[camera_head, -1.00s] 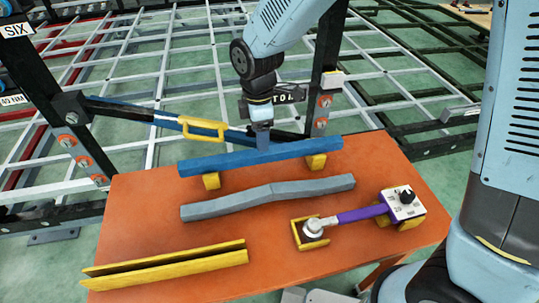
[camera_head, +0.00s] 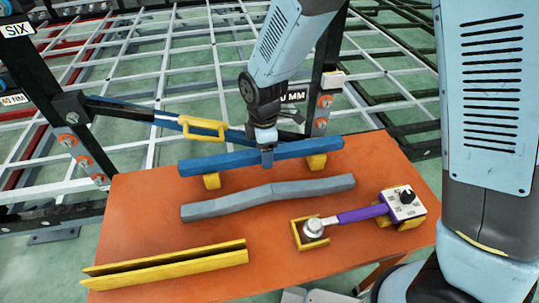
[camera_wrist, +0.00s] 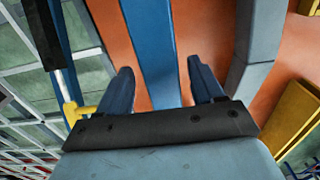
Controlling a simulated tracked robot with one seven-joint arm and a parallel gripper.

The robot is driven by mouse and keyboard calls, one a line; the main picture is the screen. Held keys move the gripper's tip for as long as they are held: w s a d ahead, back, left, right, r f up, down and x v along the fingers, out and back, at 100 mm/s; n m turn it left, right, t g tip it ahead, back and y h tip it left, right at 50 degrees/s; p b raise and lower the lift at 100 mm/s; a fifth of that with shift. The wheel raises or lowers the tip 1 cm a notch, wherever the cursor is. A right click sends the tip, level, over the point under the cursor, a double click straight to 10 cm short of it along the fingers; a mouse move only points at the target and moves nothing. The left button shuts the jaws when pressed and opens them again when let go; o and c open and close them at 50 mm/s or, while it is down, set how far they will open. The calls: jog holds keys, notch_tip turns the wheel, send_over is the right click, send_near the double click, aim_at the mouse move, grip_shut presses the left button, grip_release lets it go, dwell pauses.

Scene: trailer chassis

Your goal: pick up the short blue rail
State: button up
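The short blue rail (camera_head: 220,161) lies level across two yellow support blocks at the back of the orange table. My gripper (camera_head: 267,157) is at the rail, a little right of its middle, pointing down. In the wrist view the blue rail (camera_wrist: 152,45) runs between the two dark blue fingers of my gripper (camera_wrist: 160,68). The fingers are apart, with orange table showing between each finger and the rail. The gripper is open and holds nothing.
A bent grey rail (camera_head: 268,195) lies just in front of the blue rail. A yellow channel (camera_head: 165,264) is at front left, and a purple-handled tool (camera_head: 360,214) rests in yellow holders at right. Behind stands a black frame with a blue bar and yellow handle (camera_head: 203,128).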

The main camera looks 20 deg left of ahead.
grip_shut()
dwell(0.4)
